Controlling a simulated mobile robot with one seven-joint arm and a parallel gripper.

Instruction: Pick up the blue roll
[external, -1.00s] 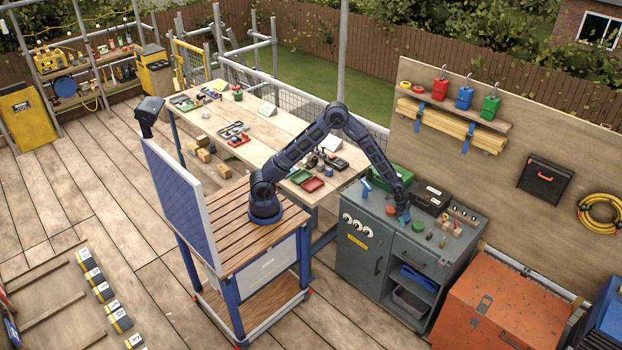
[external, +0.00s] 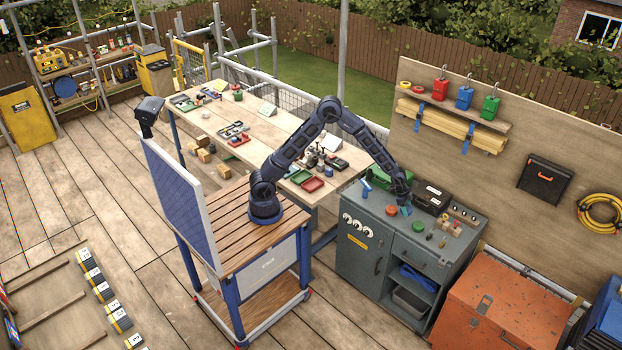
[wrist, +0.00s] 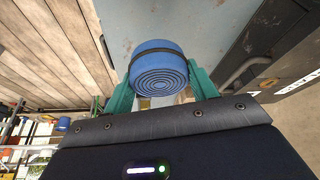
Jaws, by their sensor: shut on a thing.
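The blue roll (wrist: 158,72) is a coiled blue strip with a dark band around it, seen end-on in the wrist view. My gripper (wrist: 160,90) has teal fingers on either side of the roll and is shut on it. In the external view, my gripper (external: 405,209) is above the top of the grey cabinet (external: 375,232), toward its back middle. A bit of blue shows between the fingers there, but the roll is too small to make out clearly.
On the cabinet top are a red round item (external: 391,210), a green round item (external: 418,226), a black case (external: 432,199) and several small pieces at the right. A green box (external: 388,177) stands behind my wrist.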

